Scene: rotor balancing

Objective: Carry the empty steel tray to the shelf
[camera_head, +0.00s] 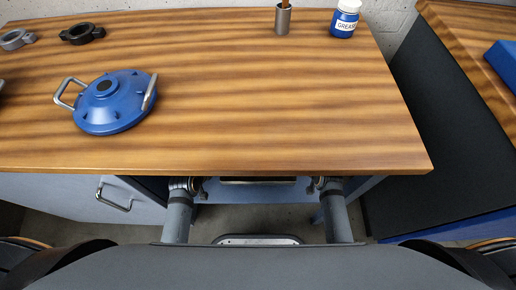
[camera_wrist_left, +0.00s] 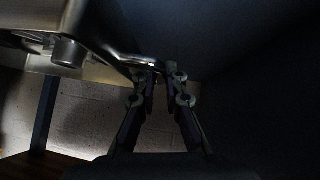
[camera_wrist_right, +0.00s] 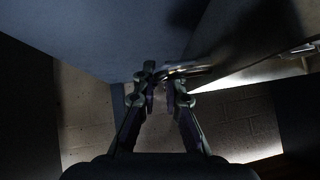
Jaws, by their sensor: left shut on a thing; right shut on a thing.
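The steel tray (camera_head: 258,181) shows in the head view only as a thin metal edge under the front of the workbench; the bench top hides the rest. My left gripper (camera_head: 199,187) and right gripper (camera_head: 315,186) are at its two sides, mostly under the bench edge. In the left wrist view my left gripper (camera_wrist_left: 160,78) is shut on a bent metal handle (camera_wrist_left: 138,60). In the right wrist view my right gripper (camera_wrist_right: 164,80) is shut on a similar handle (camera_wrist_right: 190,68). A blue shelf surface (camera_head: 258,193) lies below the bench top. Tray contents are hidden.
The wooden bench top (camera_head: 270,110) is right above both grippers. On it are a blue rotor housing (camera_head: 115,112), dark clamp ring (camera_head: 82,33), grey ring (camera_head: 16,40), metal cup (camera_head: 282,20) and grease jar (camera_head: 344,20). A drawer handle (camera_head: 112,198) is left; another bench (camera_head: 470,45) right.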

